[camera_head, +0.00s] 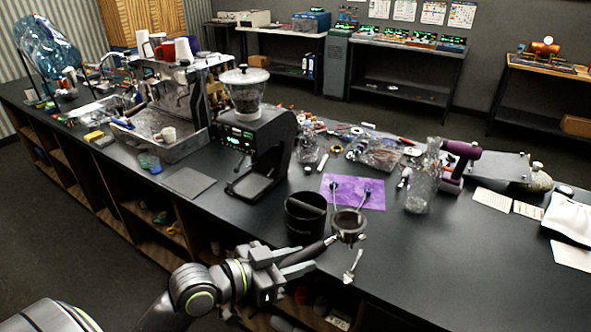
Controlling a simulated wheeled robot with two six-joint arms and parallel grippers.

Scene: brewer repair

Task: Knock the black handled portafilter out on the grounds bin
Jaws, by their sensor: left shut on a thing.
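My left gripper (290,263) comes in from the lower left and is shut on the black handle of the portafilter (348,228). The portafilter's round metal basket is at the right end of the handle and looks open side up, with something dark inside. In the picture it sits just right of the grounds bin (304,226), a black round tub with a bar across its top. I cannot tell whether basket and bin touch. My right gripper is not in view.
A black grinder (262,140) and a grey mat (188,182) stand left of the bin. A purple mat (352,192) lies behind the portafilter. A small spoon-like tool (352,266) shows at the counter's front edge. Glassware (418,188) stands to the right. The right front counter is clear.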

